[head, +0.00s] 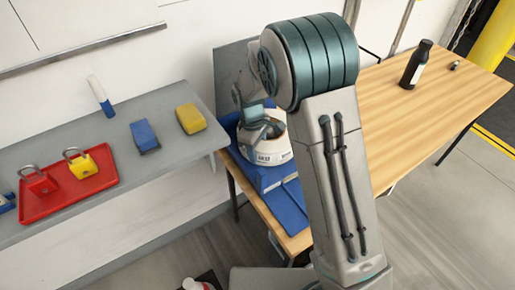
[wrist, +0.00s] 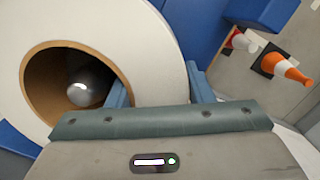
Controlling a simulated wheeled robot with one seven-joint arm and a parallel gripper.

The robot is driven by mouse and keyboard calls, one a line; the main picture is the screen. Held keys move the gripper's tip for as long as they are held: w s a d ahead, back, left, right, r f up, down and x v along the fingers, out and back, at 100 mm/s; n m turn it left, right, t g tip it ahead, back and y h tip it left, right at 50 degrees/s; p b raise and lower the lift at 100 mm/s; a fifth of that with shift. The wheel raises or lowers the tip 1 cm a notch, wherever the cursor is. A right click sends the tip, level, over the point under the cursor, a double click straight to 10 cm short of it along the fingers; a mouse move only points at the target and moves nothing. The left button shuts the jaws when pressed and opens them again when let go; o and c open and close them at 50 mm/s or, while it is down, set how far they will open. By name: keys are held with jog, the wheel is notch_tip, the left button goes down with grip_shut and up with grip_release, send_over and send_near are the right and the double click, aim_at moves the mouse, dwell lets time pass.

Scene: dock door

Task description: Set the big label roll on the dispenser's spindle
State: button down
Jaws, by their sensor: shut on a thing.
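The big label roll (head: 272,153) is white with printed marks on its side. It sits at the blue dispenser (head: 262,178) on the wooden bench, mostly behind my arm. My gripper (head: 261,128) is at the roll's upper part. In the wrist view the roll (wrist: 165,50) fills the left, and my gripper (wrist: 160,92) has one finger inside the brown core and one outside, shut on the roll's wall. The shiny rounded tip of the spindle (wrist: 82,93) shows inside the core opening, right of its centre. How far down the roll sits is hidden.
A grey shelf (head: 160,180) at left holds a red tray (head: 68,205) with padlocks, a blue block (head: 144,136), a yellow block (head: 190,119) and a white-blue marker (head: 101,96). A dark bottle (head: 415,65) stands on the bench (head: 420,110). An orange cone (wrist: 285,68) is on the floor.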

jog(key=c, duration=0.7)
grip_release()
jog(key=r, duration=0.4)
jog(key=a+r, duration=0.1)
jog(key=r, duration=0.6)
jog(key=shift+w+a+r+p, duration=0.15)
jog(key=shift+w+r+p, duration=0.1)
jog(key=shift+r+p, duration=0.1)
jog(key=s+d+r+m+t+y, duration=0.1)
jog(key=s+d+r+m, duration=0.5)
jog(key=s+d, duration=0.4)
jog(key=s+d+m, duration=0.2)
jog(key=s, duration=0.1)
jog(key=s+d+m+t, duration=0.1)
jog(key=s+d+m, duration=0.1)
jog(key=s+d, duration=0.1)
jog(key=s+d+m+t, duration=0.1)
jog(key=s+d+m, duration=0.1)
jog(key=s, duration=0.3)
jog(key=shift+s+d+f+m, duration=0.2)
jog(key=shift+s+d+m, duration=0.1)
jog(key=shift+m, duration=0.1)
